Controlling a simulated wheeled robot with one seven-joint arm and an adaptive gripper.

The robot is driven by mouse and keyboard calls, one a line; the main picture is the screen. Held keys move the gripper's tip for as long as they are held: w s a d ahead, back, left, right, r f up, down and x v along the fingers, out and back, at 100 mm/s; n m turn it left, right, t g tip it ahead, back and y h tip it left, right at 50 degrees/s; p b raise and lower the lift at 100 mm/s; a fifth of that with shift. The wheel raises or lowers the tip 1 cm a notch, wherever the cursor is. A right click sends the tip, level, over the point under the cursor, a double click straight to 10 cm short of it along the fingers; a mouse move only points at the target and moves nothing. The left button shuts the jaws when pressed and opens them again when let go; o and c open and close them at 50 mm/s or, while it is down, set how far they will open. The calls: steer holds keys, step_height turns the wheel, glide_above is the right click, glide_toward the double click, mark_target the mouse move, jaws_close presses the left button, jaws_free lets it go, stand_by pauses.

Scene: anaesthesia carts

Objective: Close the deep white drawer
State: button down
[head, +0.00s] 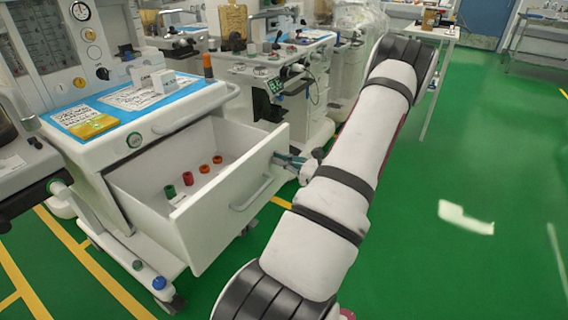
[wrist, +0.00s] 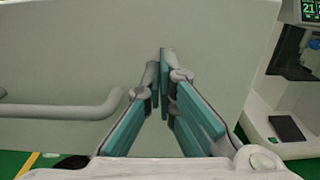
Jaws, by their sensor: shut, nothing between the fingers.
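The deep white drawer (head: 226,207) stands pulled out of the white cart in the head view. Several small red, orange and green items lie inside it. Its front panel fills much of the wrist view (wrist: 70,50), with its bar handle (wrist: 60,110) at the left. My gripper (head: 279,159) is at the right part of the drawer front, near its upper edge. In the wrist view my gripper (wrist: 163,55) is shut with its fingertips together, empty, pointing at the panel right of the handle. I cannot tell whether the tips touch the panel.
The cart's blue top (head: 100,112) holds papers and a yellow packet. A second cart (head: 313,98) with equipment stands behind and to the right of the drawer. Green floor (head: 470,190) is open at the right.

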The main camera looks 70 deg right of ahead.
steer(key=shift+w, duration=0.1)
steer(key=b+x, duration=0.1)
steer(key=x, duration=2.7)
steer(key=shift+w+a+b, duration=0.2)
steer(key=shift+b, duration=0.2)
steer(key=shift+r, duration=0.2)
